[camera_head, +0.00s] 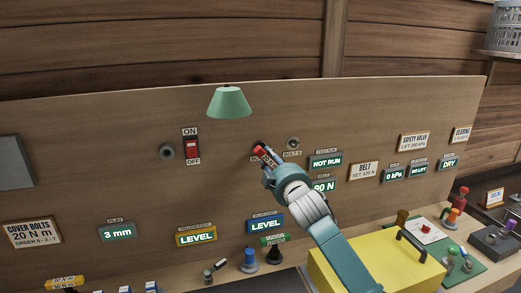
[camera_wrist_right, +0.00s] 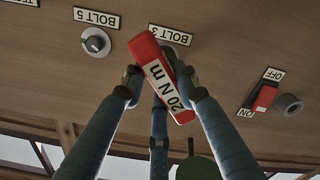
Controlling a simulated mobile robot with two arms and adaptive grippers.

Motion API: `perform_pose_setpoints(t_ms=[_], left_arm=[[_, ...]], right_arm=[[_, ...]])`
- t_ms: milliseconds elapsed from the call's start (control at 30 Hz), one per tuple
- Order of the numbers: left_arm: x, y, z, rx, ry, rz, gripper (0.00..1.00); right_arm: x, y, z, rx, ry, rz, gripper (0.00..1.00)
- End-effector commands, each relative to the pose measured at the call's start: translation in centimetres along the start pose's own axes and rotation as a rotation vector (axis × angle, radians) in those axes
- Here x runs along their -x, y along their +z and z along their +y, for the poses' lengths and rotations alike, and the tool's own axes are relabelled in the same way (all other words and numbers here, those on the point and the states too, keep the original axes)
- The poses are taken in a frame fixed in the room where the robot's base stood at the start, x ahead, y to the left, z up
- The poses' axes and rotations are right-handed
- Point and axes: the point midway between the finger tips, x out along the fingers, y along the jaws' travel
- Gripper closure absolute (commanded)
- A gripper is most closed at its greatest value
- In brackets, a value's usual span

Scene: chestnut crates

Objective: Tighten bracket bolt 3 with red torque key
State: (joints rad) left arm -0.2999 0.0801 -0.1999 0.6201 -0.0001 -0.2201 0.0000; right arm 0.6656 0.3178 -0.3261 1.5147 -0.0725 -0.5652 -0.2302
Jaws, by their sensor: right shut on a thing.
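My right gripper (camera_head: 268,163) is at the upright wooden panel, shut on the red torque key (camera_head: 260,149). In the right wrist view the key (camera_wrist_right: 148,50) has a white "20 N m" label, and the gripper's fingers (camera_wrist_right: 160,88) close around it. The key is right beside the "BOLT 3" plate (camera_wrist_right: 170,35). Bolt 3 itself is hidden behind the key, so I cannot tell whether the key touches it. Bolt 5 (camera_head: 293,143) is just to the right in the head view, and it also shows in the wrist view (camera_wrist_right: 95,42). My left gripper is not in view.
A red ON/OFF switch (camera_head: 192,149) and a green lamp shade (camera_head: 229,102) are left of the gripper. A "NOT RUN" display (camera_head: 327,162) is to its right. A yellow box (camera_head: 400,273) with a dark handle and several coloured knobbed tools stand on the bench below.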

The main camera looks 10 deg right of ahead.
Motion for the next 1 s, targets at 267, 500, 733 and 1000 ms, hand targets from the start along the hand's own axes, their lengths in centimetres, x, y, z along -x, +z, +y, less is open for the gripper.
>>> perform_pose_setpoints(t_ms=[267, 500, 733, 1000], left_arm=[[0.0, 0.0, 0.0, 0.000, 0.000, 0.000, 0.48], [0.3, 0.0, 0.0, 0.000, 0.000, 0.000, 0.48], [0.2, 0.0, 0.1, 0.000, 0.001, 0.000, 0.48], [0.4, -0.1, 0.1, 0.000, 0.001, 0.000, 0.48]], right_arm=[[0.0, -0.1, 0.1, -0.129, 0.001, 0.004, 1.00], [0.0, -0.2, 0.0, -0.418, -0.001, 0.004, 1.00], [0.4, 0.0, 0.0, -0.406, 0.000, 0.005, 1.00], [1.5, 0.0, 0.0, -0.404, 0.000, 0.004, 1.00]])
